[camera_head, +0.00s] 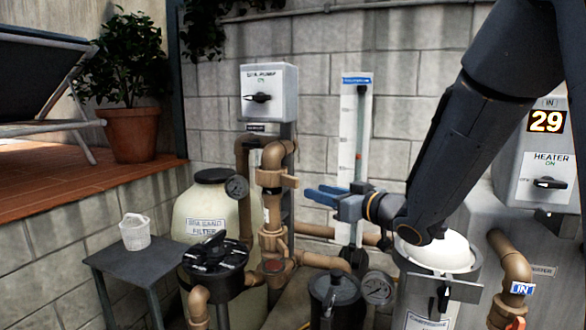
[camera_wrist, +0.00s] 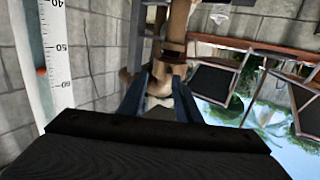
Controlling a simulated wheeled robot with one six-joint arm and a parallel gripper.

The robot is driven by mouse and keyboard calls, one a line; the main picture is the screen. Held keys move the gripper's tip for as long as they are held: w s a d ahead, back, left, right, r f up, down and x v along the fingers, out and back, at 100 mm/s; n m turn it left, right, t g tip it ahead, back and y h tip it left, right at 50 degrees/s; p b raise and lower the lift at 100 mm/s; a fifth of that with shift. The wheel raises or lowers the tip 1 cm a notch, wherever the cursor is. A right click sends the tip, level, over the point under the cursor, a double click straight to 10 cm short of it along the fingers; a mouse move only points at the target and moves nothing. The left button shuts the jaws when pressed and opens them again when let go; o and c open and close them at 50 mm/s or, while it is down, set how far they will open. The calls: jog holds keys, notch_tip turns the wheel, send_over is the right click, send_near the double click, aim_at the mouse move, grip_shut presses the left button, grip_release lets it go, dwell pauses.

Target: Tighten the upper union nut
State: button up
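A brown vertical pipe (camera_head: 272,215) stands in the middle of the head view. Near its top is a wide brown collar (camera_head: 277,180), which looks like the upper union nut. Another fitting sits lower on the pipe (camera_head: 273,265). My gripper (camera_head: 316,192) has blue fingers and points left at the pipe, to the right of the collar and apart from it. In the wrist view my gripper (camera_wrist: 160,88) has its two fingers spread with nothing clamped between them. Brown pipework (camera_wrist: 176,35) lies beyond the fingertips there. I cannot tell how tight the nut is.
A white-scaled gauge (camera_head: 352,150) stands behind my gripper. The filter tank (camera_head: 190,220), black-lidded pot (camera_head: 212,255) and switch box (camera_head: 268,92) surround the pipe. The heater (camera_head: 545,150) is at right.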

aim_at(298, 179)
jog(key=shift+w+a+r+n+y, duration=0.2)
jog(key=shift+a+r+n+y, duration=0.4)
jog(key=shift+a+r+y, duration=0.55)
jog(key=p+x, duration=0.2)
jog(key=x, duration=0.4)
jog(key=shift+s+f, duration=0.1)
jog(key=shift+w+a, duration=0.35)
jog(key=shift+w, duration=0.1)
grip_shut()
